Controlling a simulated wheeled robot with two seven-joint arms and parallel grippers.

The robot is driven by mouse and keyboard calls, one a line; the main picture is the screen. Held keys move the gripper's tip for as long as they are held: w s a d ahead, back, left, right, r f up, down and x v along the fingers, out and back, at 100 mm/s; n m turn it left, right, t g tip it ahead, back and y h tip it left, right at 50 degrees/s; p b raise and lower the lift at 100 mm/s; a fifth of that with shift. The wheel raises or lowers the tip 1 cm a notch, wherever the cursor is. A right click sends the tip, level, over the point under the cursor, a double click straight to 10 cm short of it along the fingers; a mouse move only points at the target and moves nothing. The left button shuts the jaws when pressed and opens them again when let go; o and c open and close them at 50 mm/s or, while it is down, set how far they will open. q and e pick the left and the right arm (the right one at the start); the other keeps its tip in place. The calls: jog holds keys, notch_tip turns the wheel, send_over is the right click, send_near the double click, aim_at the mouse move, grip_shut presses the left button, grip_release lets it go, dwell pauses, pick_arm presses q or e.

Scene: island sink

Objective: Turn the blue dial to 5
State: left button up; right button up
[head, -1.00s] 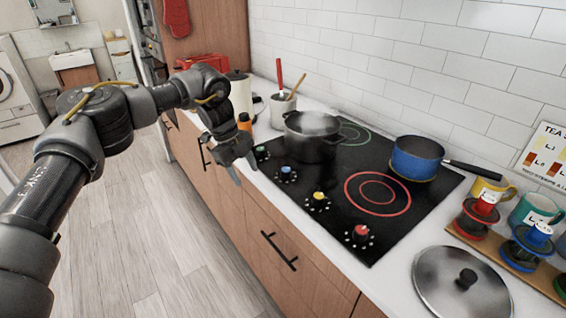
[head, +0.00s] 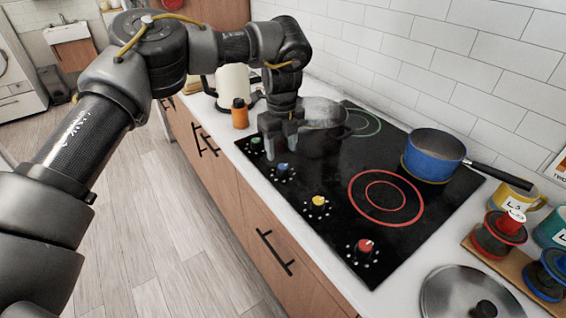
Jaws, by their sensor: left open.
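The blue dial (head: 283,168) is on the front edge of the black cooktop (head: 345,243), between a green dial (head: 256,145) and a yellow dial (head: 319,202). A red dial (head: 365,246) is nearest to me. My left gripper (head: 280,153) points down over the cooktop's front left part, with its fingers open close to the blue and green dials. I cannot tell whether a finger touches the blue dial. The dial's number marks are too small to read. My right gripper is not in view.
A black pot (head: 322,137) stands just behind my left gripper. A blue saucepan (head: 432,157) sits at the back right of the cooktop, behind a glowing red ring. An orange bottle (head: 240,114) and a kettle (head: 232,87) are to the left. A lid (head: 450,295) lies at front right.

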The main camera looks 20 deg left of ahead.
aim_at(283, 167)
pick_arm(q)
notch_tip(283, 167, down, 5)
jog(key=shift+w+d+r+p, duration=0.1)
jog(key=shift+d+r+p, duration=0.05)
jog(key=shift+p, duration=0.2)
jog(key=shift+f, duration=0.85)
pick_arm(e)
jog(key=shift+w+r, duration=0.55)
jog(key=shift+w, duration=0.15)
pick_arm(q)
jog(key=c, duration=1)
jog(key=shift+o, duration=0.2)
jog(key=shift+m, duration=0.3)
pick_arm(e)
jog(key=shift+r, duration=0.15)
